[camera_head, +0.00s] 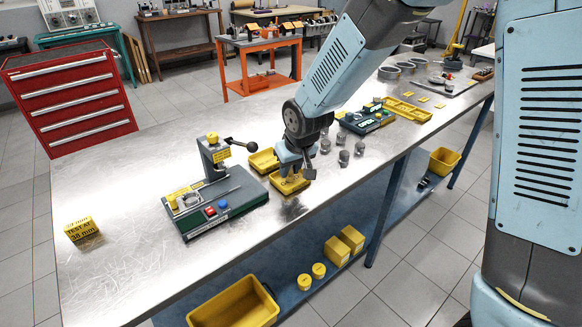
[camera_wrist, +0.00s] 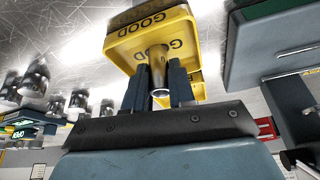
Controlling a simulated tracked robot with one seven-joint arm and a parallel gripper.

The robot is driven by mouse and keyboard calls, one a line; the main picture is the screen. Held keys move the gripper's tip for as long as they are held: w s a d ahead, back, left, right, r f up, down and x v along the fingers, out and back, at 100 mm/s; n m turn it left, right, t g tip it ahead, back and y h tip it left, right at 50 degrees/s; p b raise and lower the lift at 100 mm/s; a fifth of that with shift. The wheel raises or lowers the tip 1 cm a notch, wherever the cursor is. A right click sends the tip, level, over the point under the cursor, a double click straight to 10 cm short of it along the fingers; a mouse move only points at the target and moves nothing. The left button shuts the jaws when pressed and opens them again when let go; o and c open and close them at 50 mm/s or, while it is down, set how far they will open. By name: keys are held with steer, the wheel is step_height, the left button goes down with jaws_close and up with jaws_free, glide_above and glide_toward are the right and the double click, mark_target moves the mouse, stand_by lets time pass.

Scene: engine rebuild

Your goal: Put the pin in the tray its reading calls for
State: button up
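The pin (camera_wrist: 157,58) is a small grey metal cylinder with a hollow end, between my two fingers in the wrist view. My gripper (camera_wrist: 160,82) looks shut on it, with a finger against each side. Its far end overlaps the inside of a yellow tray marked GOOD (camera_wrist: 116,50); I cannot tell whether it touches the floor. In the head view my gripper (camera_head: 292,176) points down over the nearer yellow tray (camera_head: 287,190), and the pin is hidden. A second yellow tray (camera_head: 264,161) sits just behind; its label is not readable.
A green-based test fixture (camera_head: 224,207) with a lever and coloured buttons stands left of the trays. A yellow block reading TEST AT 38 mm (camera_head: 80,229) sits at the bench's left. Several grey pistons (camera_head: 344,157) stand right of my gripper.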

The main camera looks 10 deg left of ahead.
steer(key=o, duration=0.4)
steer(key=shift+r, duration=0.1)
steer(key=v, duration=1.2)
steer(key=shift+r, duration=0.1)
steer(key=s+d+r+m+t, duration=0.1)
steer(key=d+r, duration=0.2)
steer(key=d, duration=0.3)
steer(key=s+d+r+m+h, duration=0.1)
steer(key=d+r, duration=0.2)
steer(key=d, duration=0.4)
steer(key=s+d+r+m+t, duration=0.1)
steer(key=d+r+m, duration=0.1)
steer(key=d, duration=0.4)
steer(key=s+d+r+m, duration=0.1)
steer(key=s+d, duration=0.3)
steer(key=s+d+r+m+h, duration=0.1)
steer(key=s+d, duration=0.2)
steer(key=d, duration=0.2)
steer(key=s+d+r+m, duration=0.1)
steer(key=s+d, duration=0.3)
steer(key=shift+s+d+m+h, duration=0.3)
steer(key=shift+s+d+h, duration=0.05)
steer(key=shift+h, duration=0.05)
